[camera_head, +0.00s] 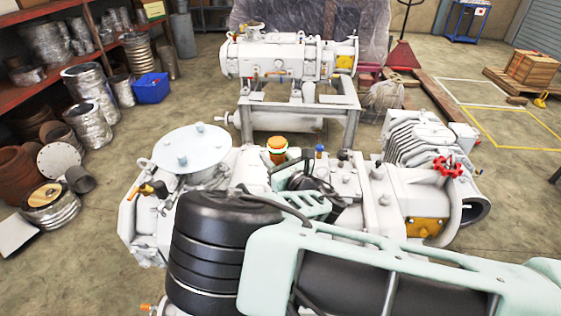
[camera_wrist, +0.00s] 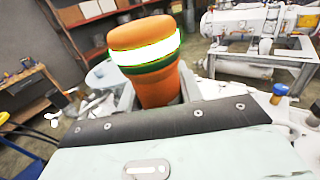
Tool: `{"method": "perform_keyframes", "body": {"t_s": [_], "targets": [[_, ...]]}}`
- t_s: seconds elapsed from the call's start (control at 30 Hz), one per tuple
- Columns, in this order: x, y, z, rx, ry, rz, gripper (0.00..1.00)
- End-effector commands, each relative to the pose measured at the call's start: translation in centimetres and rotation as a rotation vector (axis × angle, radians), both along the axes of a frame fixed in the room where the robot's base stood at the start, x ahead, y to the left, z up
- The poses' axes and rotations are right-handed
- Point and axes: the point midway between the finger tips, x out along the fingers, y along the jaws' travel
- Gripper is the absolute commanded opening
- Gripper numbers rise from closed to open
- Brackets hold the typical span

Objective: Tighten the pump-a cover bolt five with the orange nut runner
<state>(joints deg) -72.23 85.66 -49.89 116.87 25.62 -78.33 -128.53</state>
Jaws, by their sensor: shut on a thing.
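The orange nut runner (camera_head: 277,144), with a white and green band, stands roughly upright above the near white pump. In the wrist view the nut runner (camera_wrist: 157,85) fills the upper middle, slightly tilted. My gripper (camera_head: 279,163) is shut on it; the fingers are mostly hidden behind my wrist. The near pump (camera_head: 150,215) has a round pale-blue cover (camera_head: 190,145) with several bolts at the left of the tool. I cannot tell which bolt is number five. The tool's lower end is hidden, so contact with a bolt cannot be seen.
A red valve wheel (camera_head: 448,166) and a ribbed motor housing (camera_head: 418,140) stand at the right of the pump. A second white pump (camera_head: 290,60) on a frame stands behind. Shelves, metal cans and a blue bin (camera_head: 152,88) are at left. Floor between is clear.

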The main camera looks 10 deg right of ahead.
Motion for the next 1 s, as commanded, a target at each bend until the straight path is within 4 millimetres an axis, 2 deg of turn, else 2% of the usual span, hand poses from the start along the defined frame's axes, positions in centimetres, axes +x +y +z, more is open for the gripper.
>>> {"method": "perform_keyframes", "body": {"t_s": [0.63, 1.0], "targets": [[0.0, 0.1, 0.0, 0.002, -0.002, 0.002, 0.00], [0.0, 0.0, -2.5, 0.002, -0.004, 0.001, 0.00]]}}
